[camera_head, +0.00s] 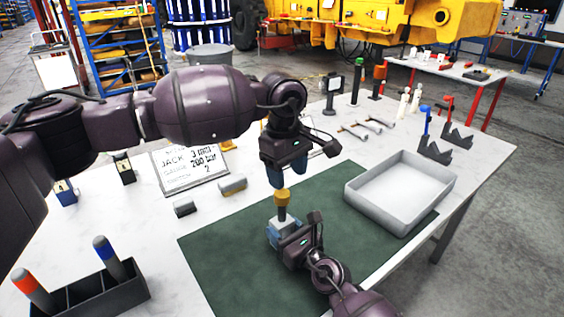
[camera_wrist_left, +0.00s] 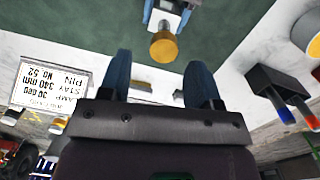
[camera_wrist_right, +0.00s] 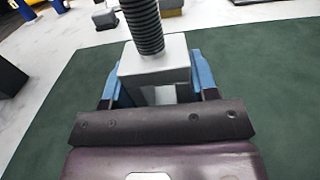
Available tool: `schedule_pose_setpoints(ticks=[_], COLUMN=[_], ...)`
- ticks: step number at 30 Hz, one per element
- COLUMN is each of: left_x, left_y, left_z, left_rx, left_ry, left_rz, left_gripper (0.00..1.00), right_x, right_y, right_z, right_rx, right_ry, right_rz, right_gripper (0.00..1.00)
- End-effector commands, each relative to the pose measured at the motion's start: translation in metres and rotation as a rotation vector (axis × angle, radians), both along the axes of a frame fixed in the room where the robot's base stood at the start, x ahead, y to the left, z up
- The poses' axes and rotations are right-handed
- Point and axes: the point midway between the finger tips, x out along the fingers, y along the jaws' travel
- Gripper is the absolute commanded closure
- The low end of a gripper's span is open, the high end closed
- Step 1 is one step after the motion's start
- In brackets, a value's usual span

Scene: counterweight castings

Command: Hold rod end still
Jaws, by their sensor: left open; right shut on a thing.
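The rod end is a grey block (camera_head: 275,226) standing on the green mat (camera_head: 215,245). A dark threaded rod (camera_wrist_right: 142,25) rises from the block (camera_wrist_right: 152,65) in the right wrist view. A yellow, brass-coloured cap (camera_head: 282,197) sits on top of the rod and also shows in the left wrist view (camera_wrist_left: 163,48). My right gripper (camera_head: 283,236) is shut on the block, with a blue finger on each side (camera_wrist_right: 155,78). My left gripper (camera_head: 275,178) is open and empty just above the cap, fingers pointing down. In its wrist view the cap lies beyond the fingertips (camera_wrist_left: 160,72).
A grey tray (camera_head: 365,203) stands right of the mat. A dark bin (camera_head: 115,295) with orange- and blue-ended cylinders is at the front left. A printed sign (camera_head: 190,168) and small blocks (camera_head: 232,186) lie behind the mat. Tools and stands line the back of the table.

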Motion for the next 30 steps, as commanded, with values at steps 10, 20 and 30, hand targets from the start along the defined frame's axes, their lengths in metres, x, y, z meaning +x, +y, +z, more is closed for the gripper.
schedule_pose_setpoints(ticks=[10,20,30], left_x=[0.001,0.001,0.002], left_y=[0.0,0.001,0.002], left_z=[0.004,0.008,0.011], left_rx=[0.01,0.021,0.031], left_ry=[0.029,0.053,0.077], left_rz=[0.494,0.964,1.449], left_gripper=[0.43,0.43,0.43], right_x=[0.0,0.0,0.0], right_y=[0.0,0.0,0.0], right_z=[0.0,0.0,0.0], right_rx=[0.0,0.0,0.0], right_ry=[0.0,0.0,0.0], right_rz=[0.0,0.0,0.0], right_gripper=[1.0,1.0,1.0])
